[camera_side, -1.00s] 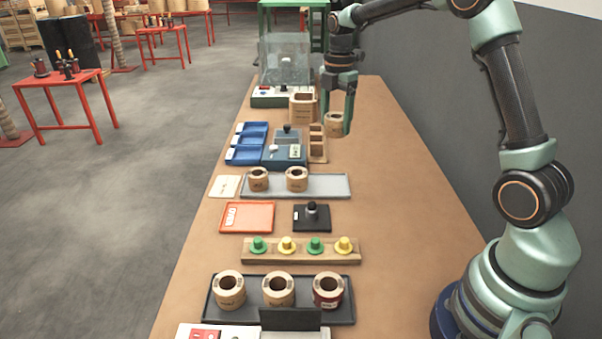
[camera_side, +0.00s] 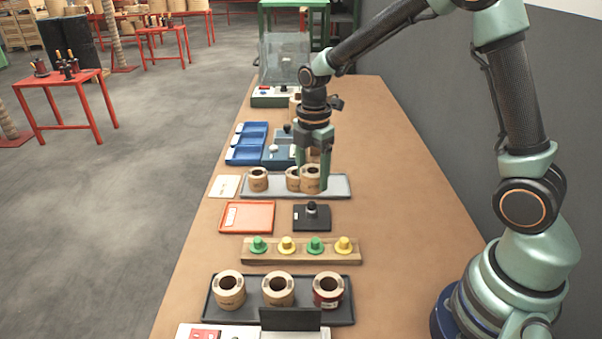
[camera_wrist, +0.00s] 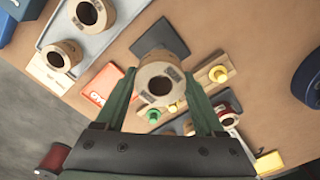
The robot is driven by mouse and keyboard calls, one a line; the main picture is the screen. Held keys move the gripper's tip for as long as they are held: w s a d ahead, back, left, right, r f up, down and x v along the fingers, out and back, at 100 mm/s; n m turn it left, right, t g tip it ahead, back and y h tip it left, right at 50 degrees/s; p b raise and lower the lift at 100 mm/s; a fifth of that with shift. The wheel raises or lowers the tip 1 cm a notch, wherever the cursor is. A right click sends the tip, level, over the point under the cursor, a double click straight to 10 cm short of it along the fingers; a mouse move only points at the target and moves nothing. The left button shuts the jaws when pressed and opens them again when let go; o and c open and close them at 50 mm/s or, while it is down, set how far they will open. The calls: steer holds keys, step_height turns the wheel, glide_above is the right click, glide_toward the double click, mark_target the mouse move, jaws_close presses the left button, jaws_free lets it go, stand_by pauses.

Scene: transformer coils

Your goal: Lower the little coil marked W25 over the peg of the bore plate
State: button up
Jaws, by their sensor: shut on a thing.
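My gripper (camera_side: 313,170) is shut on a small tan coil (camera_side: 312,182), its two green fingers on either side of it. The held coil also shows in the wrist view (camera_wrist: 160,78), its bore facing the camera; I cannot read its mark. In the side view it hangs upright in front of the right part of the grey tray. The bore plate (camera_side: 300,226) is a black square with a dark upright peg (camera_side: 311,208), nearer the camera than the coil. In the wrist view the plate (camera_wrist: 161,38) is partly hidden by the coil, and its peg is hidden.
The grey tray (camera_side: 338,186) bears two small coils. An orange tray (camera_side: 246,217) lies left of the plate. A wooden strip (camera_side: 300,256) with green and yellow knobs and a dark tray (camera_side: 222,315) of larger coils are nearer the camera. The right side is clear.

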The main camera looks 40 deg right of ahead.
mark_target(312, 202)
steer(key=shift+f, duration=2.15)
steer(key=shift+f, duration=0.2)
steer(key=shift+f, duration=0.7)
steer(key=o, duration=1.5)
step_height(312, 202, up, 9)
steer(key=shift+f, duration=0.1)
